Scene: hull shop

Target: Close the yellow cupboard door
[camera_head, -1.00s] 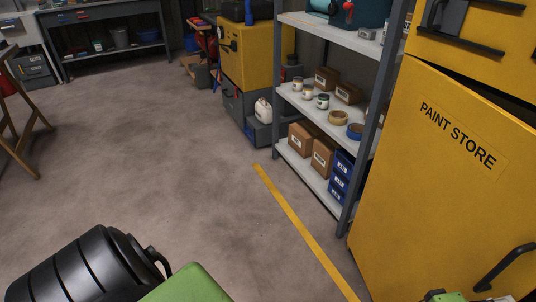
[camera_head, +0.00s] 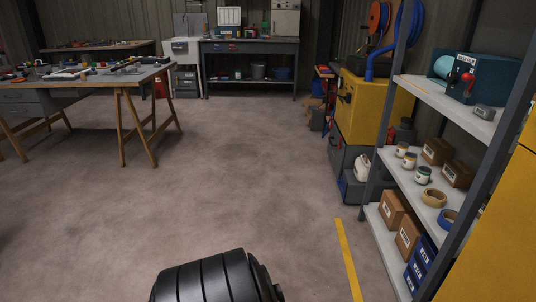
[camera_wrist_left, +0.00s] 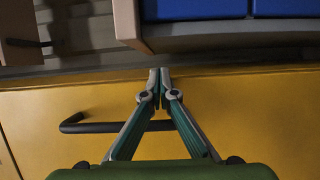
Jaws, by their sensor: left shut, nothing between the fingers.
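The yellow cupboard door (camera_wrist_left: 240,105) fills much of the left wrist view, with its black bar handle (camera_wrist_left: 85,125) at the left. In the head view only a strip of the yellow cupboard (camera_head: 495,245) shows at the right edge. How far the door stands open cannot be seen now. My right gripper is not in view.
A grey shelf unit (camera_head: 488,122) with boxes, cans and tape rolls stands beside the cupboard. A yellow floor line (camera_head: 347,260) runs near its foot. A trestle table (camera_head: 60,83) with tools stands at left, a workbench (camera_head: 250,46) at the back. The middle floor is clear.

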